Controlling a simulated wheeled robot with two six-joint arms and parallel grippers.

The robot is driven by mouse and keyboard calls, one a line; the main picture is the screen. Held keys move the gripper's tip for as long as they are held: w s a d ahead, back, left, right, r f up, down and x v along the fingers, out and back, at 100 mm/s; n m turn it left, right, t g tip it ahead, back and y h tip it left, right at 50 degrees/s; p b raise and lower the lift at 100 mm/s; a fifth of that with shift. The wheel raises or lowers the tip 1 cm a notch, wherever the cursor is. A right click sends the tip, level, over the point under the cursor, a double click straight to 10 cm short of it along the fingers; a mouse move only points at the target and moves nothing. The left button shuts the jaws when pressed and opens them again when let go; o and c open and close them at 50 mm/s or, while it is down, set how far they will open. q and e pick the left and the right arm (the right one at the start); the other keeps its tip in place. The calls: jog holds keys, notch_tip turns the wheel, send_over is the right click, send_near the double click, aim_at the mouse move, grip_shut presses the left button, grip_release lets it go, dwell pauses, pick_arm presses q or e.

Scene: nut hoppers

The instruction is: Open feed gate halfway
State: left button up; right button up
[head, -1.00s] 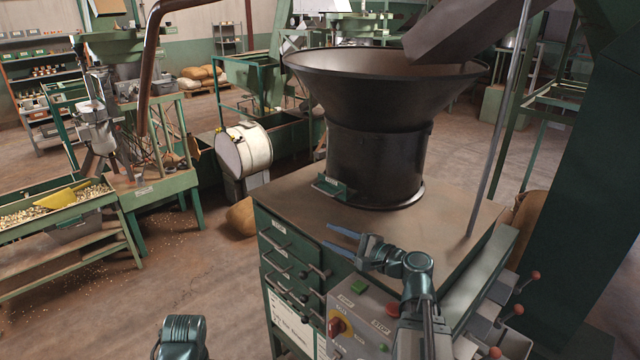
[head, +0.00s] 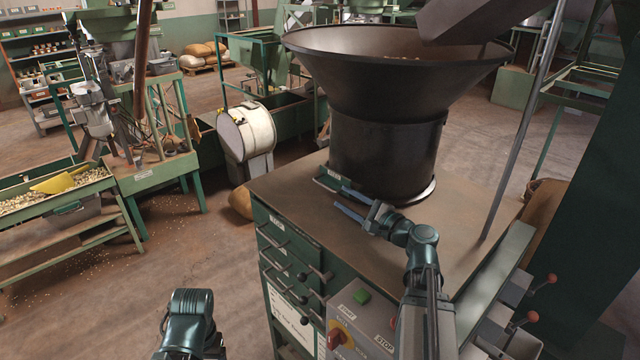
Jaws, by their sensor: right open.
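A large black hopper (head: 384,150) with a flared rim stands on the brown top of a green cabinet, and some nuts (head: 402,58) show inside. A small green fitting with a pale label (head: 336,184), which looks like the feed gate, sits at the hopper's front left foot. How far it is open cannot be told. My right gripper (head: 347,208) is open, its blue fingers pointing left just in front of this fitting. Whether they touch it is unclear. My left arm shows at the bottom left, but its gripper is out of view.
Handles and knobs (head: 303,276) stick out from the cabinet's left face. A control box (head: 360,318) with a green button and a red switch is below my right arm. Red-knobbed levers (head: 551,279) stand at right. A thin metal post (head: 520,130) rises beside the hopper.

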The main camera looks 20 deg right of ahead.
aim_at(319, 184)
jog(key=x, duration=1)
jog(key=shift+w+a, duration=0.1)
grip_shut()
jog(key=shift+a, duration=0.1)
dwell(1.1)
